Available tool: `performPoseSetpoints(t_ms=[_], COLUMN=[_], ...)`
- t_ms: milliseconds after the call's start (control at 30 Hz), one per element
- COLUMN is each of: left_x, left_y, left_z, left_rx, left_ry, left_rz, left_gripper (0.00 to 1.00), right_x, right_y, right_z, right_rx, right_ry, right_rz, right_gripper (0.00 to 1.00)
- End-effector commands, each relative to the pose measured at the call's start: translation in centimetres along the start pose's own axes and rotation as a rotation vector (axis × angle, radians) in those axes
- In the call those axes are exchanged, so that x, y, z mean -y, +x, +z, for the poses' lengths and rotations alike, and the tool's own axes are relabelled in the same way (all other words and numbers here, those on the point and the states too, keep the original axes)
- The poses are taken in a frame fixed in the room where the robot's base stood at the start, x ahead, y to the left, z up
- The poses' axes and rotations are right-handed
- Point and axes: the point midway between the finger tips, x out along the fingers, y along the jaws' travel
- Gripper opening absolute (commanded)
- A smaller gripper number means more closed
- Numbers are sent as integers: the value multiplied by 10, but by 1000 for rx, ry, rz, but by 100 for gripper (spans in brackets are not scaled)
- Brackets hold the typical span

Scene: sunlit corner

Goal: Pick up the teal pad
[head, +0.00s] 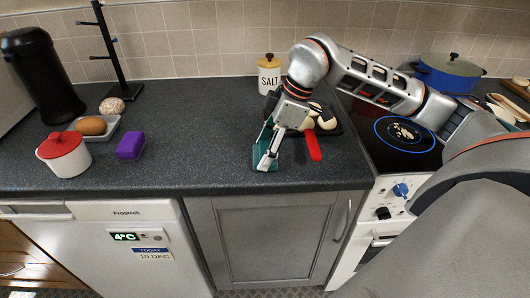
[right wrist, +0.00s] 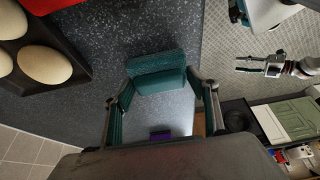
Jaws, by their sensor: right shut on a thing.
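The teal pad (head: 262,145) stands near the front of the dark counter in the head view. My right gripper (head: 267,160) points down at it and is shut on it. In the right wrist view the teal pad (right wrist: 156,68) sits between the fingertips, its textured end facing up in the picture. I cannot tell whether its lower edge touches the counter. My left gripper is outside the head view; a small grey gripper (right wrist: 250,65) at the right of the right wrist view looks like it, with its fingers apart.
A dark tray (head: 333,125) with pale egg-like things and a red-handled thing (head: 313,145) lie close right of the pad. A purple block (head: 130,145), red-lidded pot (head: 64,154) and salt jar (head: 269,75) stand on the counter. The hob (head: 400,140) is at the right.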

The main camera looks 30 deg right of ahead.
Motion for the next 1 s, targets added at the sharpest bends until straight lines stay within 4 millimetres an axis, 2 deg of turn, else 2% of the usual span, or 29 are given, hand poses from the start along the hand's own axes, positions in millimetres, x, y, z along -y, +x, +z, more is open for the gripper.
performPoseSetpoints(t_ms=[167,400,600,800,1000], left_x=[1,3,4,5,5], left_y=[-1,-5,-8,-9,-10], left_z=[-4,-13,-20,-24,-25], left_rx=[-4,-10,-14,-17,-17], left_ry=[1,2,3,4,4], left_rz=[-1,-3,-4,-4,-5], left_gripper=[43,43,43,43,43], right_x=[-1,-1,0,0,0], right_y=[-30,-93,-138,-164,-173], right_z=[-14,-40,-58,-68,-72], right_rx=[-4,-6,-4,-2,-1], right_ry=[-2,-2,-1,0,0], right_rz=[5,7,4,2,1], right_gripper=[37,37,37,37,37])
